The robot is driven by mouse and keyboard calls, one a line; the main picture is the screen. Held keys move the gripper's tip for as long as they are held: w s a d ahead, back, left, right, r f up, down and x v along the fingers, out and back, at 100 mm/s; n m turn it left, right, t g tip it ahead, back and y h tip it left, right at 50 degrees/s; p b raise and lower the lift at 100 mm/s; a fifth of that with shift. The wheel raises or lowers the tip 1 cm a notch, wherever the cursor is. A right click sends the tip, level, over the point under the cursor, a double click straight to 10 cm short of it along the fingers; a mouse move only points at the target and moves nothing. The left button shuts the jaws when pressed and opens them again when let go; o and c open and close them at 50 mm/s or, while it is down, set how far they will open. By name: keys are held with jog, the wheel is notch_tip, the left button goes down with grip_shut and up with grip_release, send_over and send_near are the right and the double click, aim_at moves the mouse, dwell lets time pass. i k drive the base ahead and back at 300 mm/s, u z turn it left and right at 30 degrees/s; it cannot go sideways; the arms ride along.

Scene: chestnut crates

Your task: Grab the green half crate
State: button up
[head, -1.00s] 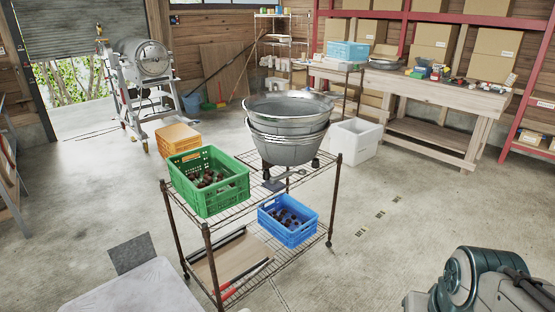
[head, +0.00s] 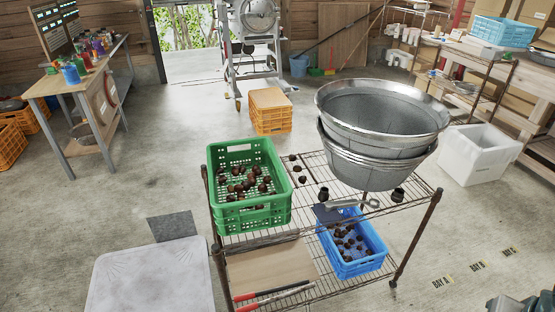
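The green crate (head: 252,218) stands upright at the left end of the top shelf of a wire rack (head: 300,228). It has slotted walls and holds several dark brown chestnuts (head: 250,180). Its top is open, and its rim and near wall show clearly. My gripper is not in view. Only a small part of my arm shows at the bottom right corner, well apart from the crate.
Nested metal tubs (head: 375,150) stand right of the green crate, with loose chestnuts between. A blue crate (head: 358,268) of chestnuts sits lower on the rack. A pale panel (head: 142,278) is at the lower left. An orange crate (head: 270,118) stands behind.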

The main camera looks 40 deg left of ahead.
aim_at(251, 190)
jog(key=u, duration=0.65)
jog(key=i, duration=0.8)
jog(key=u, duration=1.4)
jog(key=i, duration=0.45)
jog(key=u, duration=0.3)
